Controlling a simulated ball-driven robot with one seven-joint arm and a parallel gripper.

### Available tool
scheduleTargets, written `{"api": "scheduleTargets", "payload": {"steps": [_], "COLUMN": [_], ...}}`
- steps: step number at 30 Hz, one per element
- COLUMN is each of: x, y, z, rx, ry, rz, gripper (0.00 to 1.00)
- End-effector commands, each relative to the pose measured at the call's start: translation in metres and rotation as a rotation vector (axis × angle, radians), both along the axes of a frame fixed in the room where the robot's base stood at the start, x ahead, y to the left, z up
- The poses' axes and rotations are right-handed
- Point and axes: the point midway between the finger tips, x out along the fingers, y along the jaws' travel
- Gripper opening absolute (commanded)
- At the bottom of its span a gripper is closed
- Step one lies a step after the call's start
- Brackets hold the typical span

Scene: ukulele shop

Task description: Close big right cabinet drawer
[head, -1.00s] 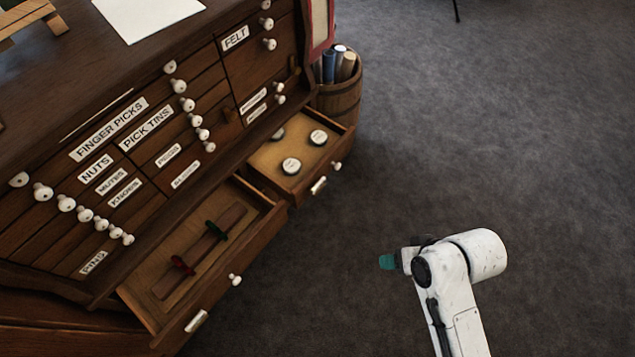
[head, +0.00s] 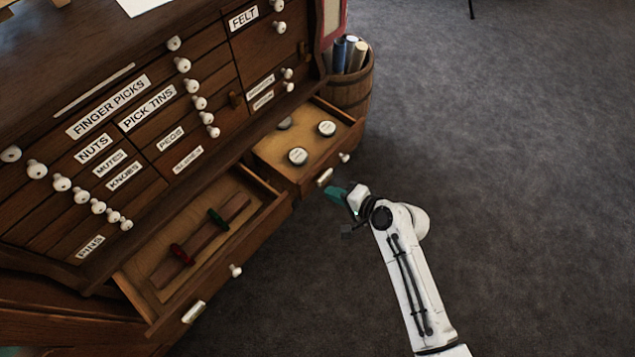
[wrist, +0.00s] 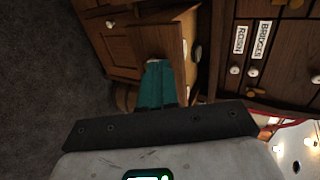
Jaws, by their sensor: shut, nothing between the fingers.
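The big right cabinet drawer (head: 268,160) stands pulled out at the cabinet's lower right in the head view, with several round white-lidded tins (head: 298,156) inside. Its front carries a metal pull (head: 325,177) and a white knob (head: 344,157). My gripper (head: 336,194), with teal fingers, is just in front of the drawer front, near the pull. It looks shut and holds nothing. In the wrist view the teal fingers (wrist: 157,84) point toward a wooden drawer front (wrist: 155,42). I cannot tell whether they touch it.
A big left drawer (head: 262,212) is also open, holding a wooden piece with red and green clamps. The labelled cabinet (head: 60,225) rises behind. A barrel with rolls (head: 350,92) stands beside the cabinet's right end. The carpet (head: 520,150) to the right is clear.

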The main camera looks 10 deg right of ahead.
Motion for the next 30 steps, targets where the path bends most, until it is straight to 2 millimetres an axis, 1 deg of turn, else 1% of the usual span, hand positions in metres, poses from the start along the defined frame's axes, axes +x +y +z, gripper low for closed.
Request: {"api": "scheduleTargets", "payload": {"steps": [1,3,9,15,26,29,30], "x": [0.008,0.017,0.039,0.047,0.049,0.056,0.062], "y": [0.006,0.012,0.028,0.035,0.036,0.041,0.045], "z": [-0.006,-0.012,-0.011,-0.011,-0.011,-0.012,-0.012], "rx": [0.0,-0.001,-0.002,-0.002,-0.002,-0.002,-0.002], "ry": [0.0,0.0,-0.001,0.0,0.0,0.0,-0.003], "rz": [0.002,0.003,0.002,0.002,0.001,0.002,0.003], "gripper": [0.0,0.0,0.0,0.0,0.0,0.0,0.0]}}
